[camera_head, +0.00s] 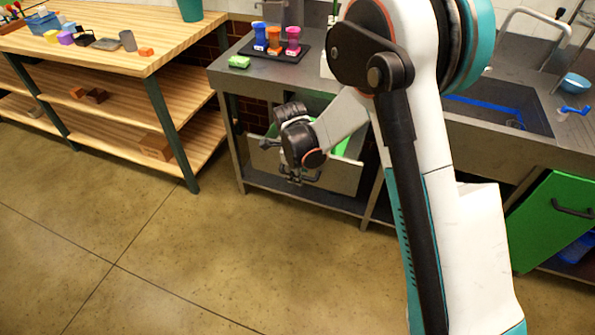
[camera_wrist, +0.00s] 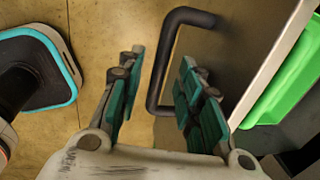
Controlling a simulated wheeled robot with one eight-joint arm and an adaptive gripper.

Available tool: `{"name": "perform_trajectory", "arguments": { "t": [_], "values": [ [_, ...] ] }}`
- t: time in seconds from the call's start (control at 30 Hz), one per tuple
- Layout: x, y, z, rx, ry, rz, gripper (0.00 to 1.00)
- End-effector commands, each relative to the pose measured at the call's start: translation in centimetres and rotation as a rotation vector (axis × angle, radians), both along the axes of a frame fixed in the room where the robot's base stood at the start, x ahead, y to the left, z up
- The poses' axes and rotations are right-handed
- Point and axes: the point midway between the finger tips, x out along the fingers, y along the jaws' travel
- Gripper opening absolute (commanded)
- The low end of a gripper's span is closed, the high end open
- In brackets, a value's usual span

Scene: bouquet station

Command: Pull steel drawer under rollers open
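The steel drawer (camera_head: 338,178) sits in the grey counter below the rollers and stands partly open, with green showing inside. In the wrist view its front (camera_wrist: 240,45) is at the right, beside a bright green thing (camera_wrist: 285,80) inside. The drawer's dark bar handle (camera_wrist: 159,78) stands out from the front and lies between my fingers. My gripper (camera_head: 299,176) is in front of the drawer. In the wrist view its two teal fingers (camera_wrist: 163,65) are apart, one on each side of the handle, with visible gaps.
Blue, orange and pink rollers (camera_head: 275,40) stand on a black tray (camera_head: 262,52) on the counter, near a green sponge (camera_head: 239,62). A wooden shelf table (camera_head: 120,55) is at the left. A green door (camera_head: 555,220) hangs at the right. The floor in front is clear.

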Motion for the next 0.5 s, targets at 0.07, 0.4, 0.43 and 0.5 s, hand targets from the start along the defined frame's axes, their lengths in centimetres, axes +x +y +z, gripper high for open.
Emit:
{"name": "perform_trajectory", "arguments": {
  "t": [0.07, 0.4, 0.43, 0.5],
  "values": [
    [0.0, 0.0, 0.0, 0.0, 0.0, 0.0, 0.33],
    [-0.4, 0.2, 2.4, 0.0, 0.0, 0.001, 0.33],
    [-0.5, 0.2, 2.9, 0.0, 0.0, 0.001, 0.33],
    [-0.8, 0.3, 4.3, 0.0, 0.0, 0.001, 0.33]
  ]
}}
